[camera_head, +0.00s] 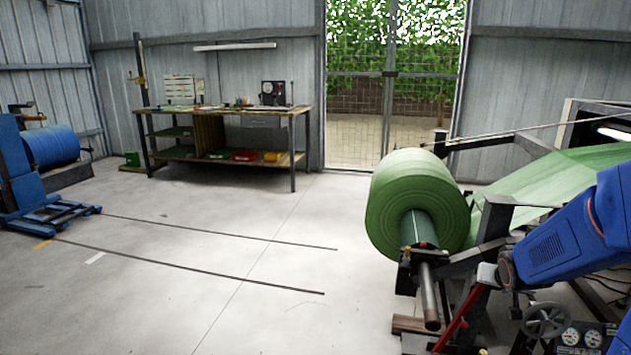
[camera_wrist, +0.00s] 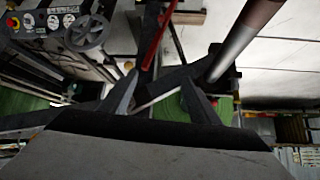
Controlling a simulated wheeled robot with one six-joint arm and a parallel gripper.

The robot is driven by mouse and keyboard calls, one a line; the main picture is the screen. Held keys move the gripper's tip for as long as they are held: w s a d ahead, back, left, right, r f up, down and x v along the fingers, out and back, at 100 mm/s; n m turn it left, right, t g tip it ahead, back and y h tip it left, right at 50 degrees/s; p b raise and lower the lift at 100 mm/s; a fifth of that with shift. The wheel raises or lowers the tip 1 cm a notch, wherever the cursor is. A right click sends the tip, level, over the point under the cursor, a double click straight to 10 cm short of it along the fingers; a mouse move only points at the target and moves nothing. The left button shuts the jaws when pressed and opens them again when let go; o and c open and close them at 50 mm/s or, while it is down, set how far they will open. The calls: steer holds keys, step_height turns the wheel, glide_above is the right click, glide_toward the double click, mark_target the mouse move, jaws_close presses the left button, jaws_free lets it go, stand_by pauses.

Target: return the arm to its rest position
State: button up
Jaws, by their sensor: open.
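My gripper (camera_wrist: 160,80) shows in the wrist view with its two dark fingers spread apart. Nothing is held between them. Beyond the fingers are dark machine bars, a red bar (camera_wrist: 156,38) and a pale metal shaft (camera_wrist: 235,50). In the head view, a blue arm (camera_head: 560,243) that looks like mine reaches in from the right edge, in front of the unwinder. My fingers cannot be made out clearly in the head view.
A large green roll (camera_head: 400,205) sits on the unwinder, its shaft end (camera_head: 430,300) jutting toward me. A handwheel (camera_head: 547,320) and gauges (camera_head: 581,337) stand below the arm. A workbench (camera_head: 222,110) is at the back, a blue lift (camera_head: 25,180) at left. The middle floor is clear.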

steer(key=s+a+r+n+g+y, duration=0.1)
steer(key=s+a+r, duration=0.2)
steer(key=s+a, duration=0.4)
steer(key=s+a+r+n+g+y, duration=0.1)
steer(key=s+a+r+n, duration=0.1)
steer(key=s+a, duration=0.5)
steer(key=s+a+r+n+g+y, duration=0.1)
steer(key=s+a+r, duration=0.3)
steer(key=s, duration=1.2)
steer(key=a, duration=0.2)
steer(key=shift+s+a+n, duration=0.25)
steer(key=shift+a+n, duration=0.15)
